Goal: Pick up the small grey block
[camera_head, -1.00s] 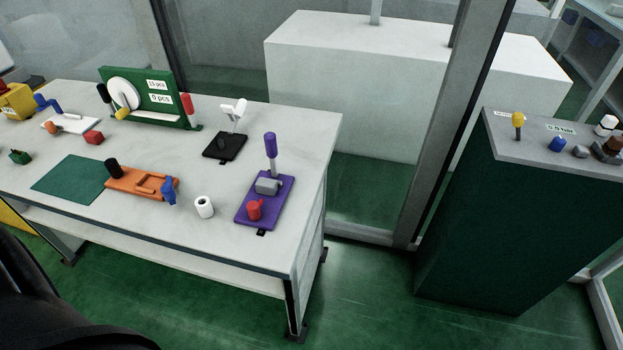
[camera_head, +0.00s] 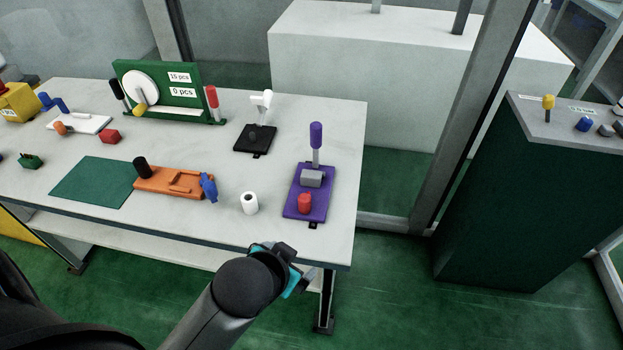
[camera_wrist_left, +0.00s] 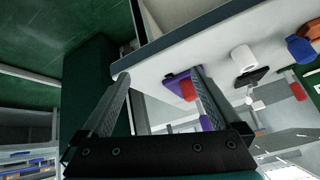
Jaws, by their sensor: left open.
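A small grey block (camera_head: 312,177) sits on the purple base (camera_head: 323,204) near the table's right end, between a purple-handled upright (camera_head: 316,140) and a red knob (camera_head: 305,203). Another small grey piece (camera_head: 606,130) lies on the green cabinet at right. My left gripper (camera_head: 297,272) is at the table's front edge, below and nearer than the purple base. In the left wrist view its fingers (camera_wrist_left: 160,78) are spread and empty, with the purple base and red knob (camera_wrist_left: 187,90) beyond them; the grey block cannot be made out there. My right gripper is not in view.
A white roll (camera_head: 249,203) stands left of the purple base. An orange fixture (camera_head: 172,181) with a blue piece lies farther left, and a black stand (camera_head: 254,138) behind. The table's front edge (camera_head: 200,231) lies close to my left arm. A gap separates the table from the green cabinet (camera_head: 500,200).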

